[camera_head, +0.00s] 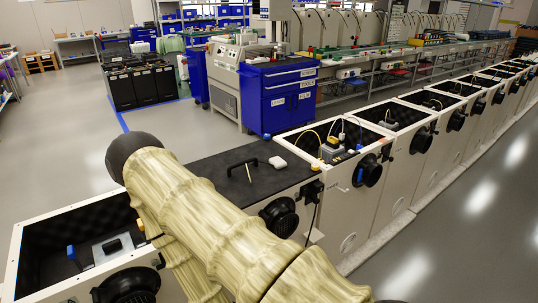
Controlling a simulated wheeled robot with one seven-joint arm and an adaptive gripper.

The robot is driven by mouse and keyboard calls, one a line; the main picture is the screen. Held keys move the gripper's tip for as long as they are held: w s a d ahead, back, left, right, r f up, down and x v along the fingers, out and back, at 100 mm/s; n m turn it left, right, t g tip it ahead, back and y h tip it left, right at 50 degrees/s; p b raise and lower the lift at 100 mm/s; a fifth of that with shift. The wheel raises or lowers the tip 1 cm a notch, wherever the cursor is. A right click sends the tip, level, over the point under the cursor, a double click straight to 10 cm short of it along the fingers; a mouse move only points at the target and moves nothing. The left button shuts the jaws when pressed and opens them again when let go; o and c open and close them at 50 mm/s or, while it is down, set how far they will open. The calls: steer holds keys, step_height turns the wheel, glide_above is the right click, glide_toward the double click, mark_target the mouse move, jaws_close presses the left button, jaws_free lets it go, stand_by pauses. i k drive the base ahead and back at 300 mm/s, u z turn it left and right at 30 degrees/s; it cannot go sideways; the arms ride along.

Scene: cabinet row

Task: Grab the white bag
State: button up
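A small white object (278,162), which may be the white bag, lies on the black lid (215,165) of a closed cabinet near the picture's middle. It is too small to tell its material. It lies just right of a black handle (243,168) on the same lid. My arm, in a pale wrinkled sleeve, crosses from the lower right to the upper left and covers part of that lid. My gripper is not in view. Nothing touches the white object from above.
An open white cabinet (25,230) with dark foam inside stands at lower left. Open cabinets (330,135) with wires run off to the right. A blue tool cabinet (278,95) stands behind the lid. Grey floor (440,220) is free along the row's front.

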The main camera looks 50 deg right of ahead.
mark_target(278, 163)
steer(key=u, duration=0.05)
steer(key=i, duration=0.65)
steer(key=z, duration=2.1)
